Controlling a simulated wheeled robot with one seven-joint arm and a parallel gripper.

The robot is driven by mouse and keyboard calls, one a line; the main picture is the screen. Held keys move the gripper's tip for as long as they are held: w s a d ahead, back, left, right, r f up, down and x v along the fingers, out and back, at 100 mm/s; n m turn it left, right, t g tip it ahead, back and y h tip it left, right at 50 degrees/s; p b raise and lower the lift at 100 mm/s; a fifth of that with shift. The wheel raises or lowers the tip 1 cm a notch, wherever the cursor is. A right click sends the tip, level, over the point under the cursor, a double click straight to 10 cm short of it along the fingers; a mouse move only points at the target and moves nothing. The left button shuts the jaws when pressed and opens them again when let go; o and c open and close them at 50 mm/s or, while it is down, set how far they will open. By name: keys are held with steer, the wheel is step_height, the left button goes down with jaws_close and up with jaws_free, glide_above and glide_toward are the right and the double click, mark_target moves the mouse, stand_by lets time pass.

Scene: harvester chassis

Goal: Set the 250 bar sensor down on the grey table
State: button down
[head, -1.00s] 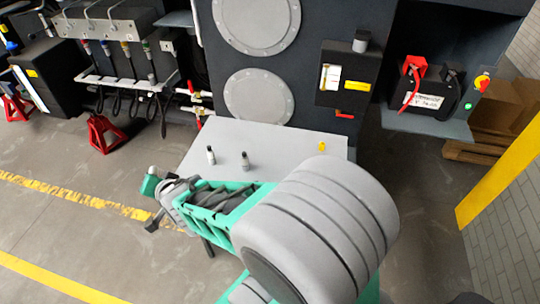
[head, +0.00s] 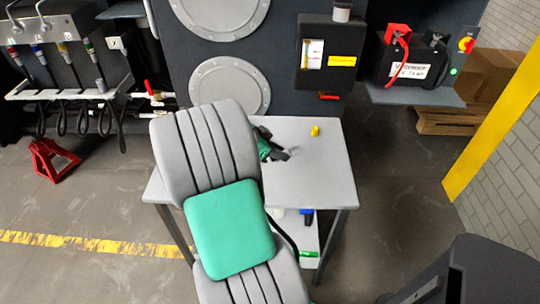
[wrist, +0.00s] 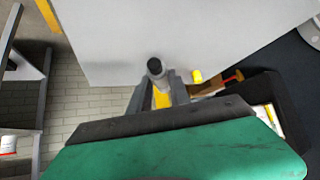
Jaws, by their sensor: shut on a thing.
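The grey table (head: 325,175) stands in front of the dark chassis and shows at the top of the wrist view (wrist: 115,45). My gripper (head: 281,155) is over the tabletop, partly hidden behind my arm in the head view. In the wrist view my gripper (wrist: 158,97) is shut on a small cylinder with a dark cap (wrist: 156,66) and a yellow part, which I take as the 250 bar sensor. Its marking cannot be read. The held sensor is not clear in the head view, and I cannot tell its height above the table.
A small yellow item (head: 315,131) stands on the tabletop, right of my gripper. A dark box with a yellow label (head: 328,58) is on the chassis behind the table. A red stand (head: 52,160) is on the left floor. The tabletop's right front is clear.

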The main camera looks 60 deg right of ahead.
steer(key=shift+s+r, duration=0.1)
steer(key=shift+a, duration=0.15)
steer(key=shift+w+a, duration=0.1)
steer(key=shift+w, duration=0.15)
step_height(320, 180, down, 6)
steer(key=b, duration=0.5)
steer(key=shift+r, duration=0.1)
steer(key=c, duration=1.1)
jaws_free()
steer(key=shift+f, duration=0.2)
steer(key=v, duration=0.7)
steer(key=shift+a+r, duration=0.25)
steer(key=shift+r, duration=0.05)
